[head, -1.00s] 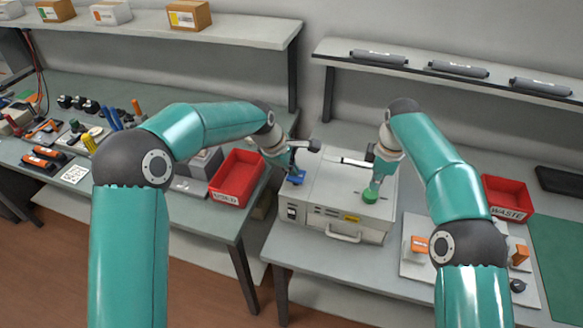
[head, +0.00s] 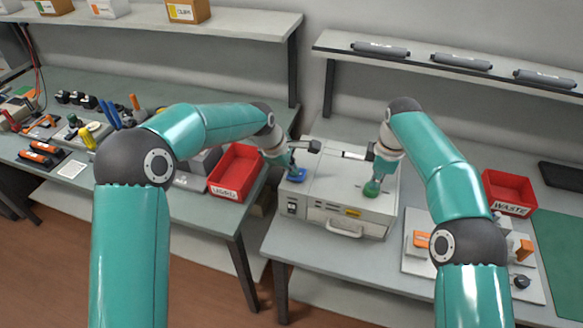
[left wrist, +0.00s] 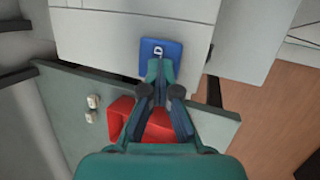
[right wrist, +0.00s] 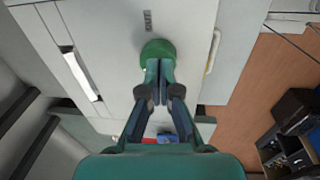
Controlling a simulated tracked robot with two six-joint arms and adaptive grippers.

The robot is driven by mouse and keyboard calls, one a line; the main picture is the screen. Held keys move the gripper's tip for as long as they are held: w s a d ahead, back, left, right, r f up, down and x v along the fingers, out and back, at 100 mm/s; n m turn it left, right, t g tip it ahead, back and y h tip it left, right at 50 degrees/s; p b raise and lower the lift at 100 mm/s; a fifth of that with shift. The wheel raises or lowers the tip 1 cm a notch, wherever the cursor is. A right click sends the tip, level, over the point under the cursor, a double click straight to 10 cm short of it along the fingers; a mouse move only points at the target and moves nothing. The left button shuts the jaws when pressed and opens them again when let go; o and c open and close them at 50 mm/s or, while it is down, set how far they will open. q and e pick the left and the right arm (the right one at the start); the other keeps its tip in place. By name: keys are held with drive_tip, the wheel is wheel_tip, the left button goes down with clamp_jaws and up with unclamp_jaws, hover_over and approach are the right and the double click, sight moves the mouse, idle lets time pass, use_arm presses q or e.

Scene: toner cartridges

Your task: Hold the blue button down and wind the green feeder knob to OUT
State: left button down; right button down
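The blue button (head: 297,174) is on the top of the grey machine (head: 336,188), at its left. It shows as a blue square with a white mark in the left wrist view (left wrist: 161,50). My left gripper (left wrist: 160,72) has its fingers together, tips at the button's edge; whether they press it I cannot tell. The round green feeder knob (head: 371,189) is on the machine's right side, and shows in the right wrist view (right wrist: 158,49). My right gripper (right wrist: 160,70) has its fingers close together at the knob, partly covering it. Whether they pinch part of it is hidden.
A small dark label (right wrist: 148,20) is beside the knob, too small to read. A red bin (head: 236,172) stands left of the machine, and a red WASTE bin (head: 509,193) right. A shelf with grey cartridges (head: 461,61) is behind.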

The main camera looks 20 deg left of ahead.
sight(372, 190)
drive_tip(key=c, duration=1.9)
unclamp_jaws()
drive_tip(key=o, duration=1.1)
drive_tip(key=shift+r+n, duration=0.2)
drive_tip(key=shift+n, duration=0.1)
drive_tip(key=shift+o, duration=0.9)
drive_tip(key=shift+s+r+n+t, duration=0.15)
drive_tip(key=shift+r+n+t, duration=0.2)
drive_tip(key=shift+n, duration=0.25)
drive_tip(key=s+r+n+t+h, duration=0.1)
drive_tip(key=s+r+n+t, duration=0.45)
drive_tip(key=n, duration=0.95)
drive_tip(key=w+f+g, duration=0.1)
drive_tip(key=w+f, duration=0.1)
drive_tip(key=f, duration=0.1)
drive_tip(key=w+f, duration=0.2)
drive_tip(key=f, duration=0.1)
drive_tip(key=w+f+g, duration=0.1)
drive_tip(key=w+f, duration=0.1)
drive_tip(key=f, duration=0.1)
drive_tip(key=shift+a+g, duration=0.2)
drive_tip(key=shift+g, duration=0.1)
drive_tip(key=shift+c, duration=0.3)
drive_tip(key=c, duration=1.1)
